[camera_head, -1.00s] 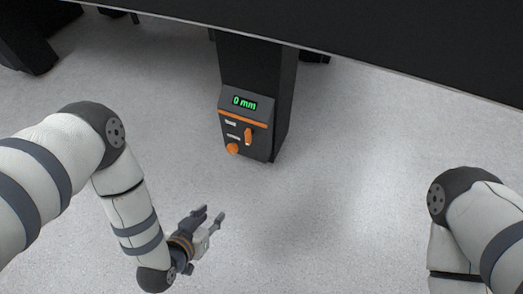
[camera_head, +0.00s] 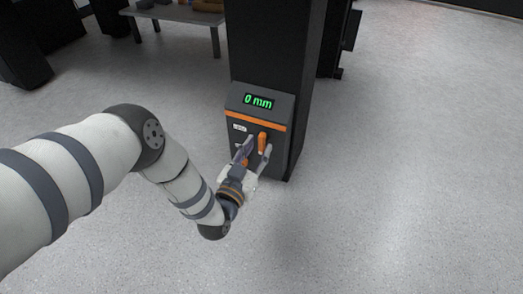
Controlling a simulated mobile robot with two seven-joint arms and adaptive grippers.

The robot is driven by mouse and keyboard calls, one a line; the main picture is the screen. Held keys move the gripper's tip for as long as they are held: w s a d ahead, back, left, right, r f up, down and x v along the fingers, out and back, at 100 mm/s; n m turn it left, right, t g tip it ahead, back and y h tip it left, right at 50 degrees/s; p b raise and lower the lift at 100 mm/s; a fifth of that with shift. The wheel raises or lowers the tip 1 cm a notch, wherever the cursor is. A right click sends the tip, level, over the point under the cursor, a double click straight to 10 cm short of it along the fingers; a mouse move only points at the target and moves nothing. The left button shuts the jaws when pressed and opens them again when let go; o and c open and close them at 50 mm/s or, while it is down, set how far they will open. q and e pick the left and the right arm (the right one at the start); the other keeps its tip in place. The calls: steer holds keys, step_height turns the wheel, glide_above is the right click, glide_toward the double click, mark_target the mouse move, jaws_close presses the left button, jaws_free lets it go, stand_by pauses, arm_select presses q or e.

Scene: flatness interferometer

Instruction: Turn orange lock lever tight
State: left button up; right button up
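The orange lock lever (camera_head: 263,142) stands upright on the front of a dark control box (camera_head: 285,106), right of centre. A green "0 mm" display (camera_head: 258,101) is above it. My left gripper (camera_head: 254,151) is in front of the box, pointing up at it. Its two fingers are apart, with the lever's lower part near the right finger. I cannot tell whether they touch. An orange knob (camera_head: 244,163) low on the box is mostly hidden behind the gripper. My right gripper is out of view.
The box is mounted on a thick black column (camera_head: 275,45). A low grey table (camera_head: 182,15) with items on it stands at the back left. Open grey floor (camera_head: 410,170) lies to the right.

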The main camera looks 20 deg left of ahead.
arm_select(q)
steer(key=shift+w, duration=0.9)
jaws_close()
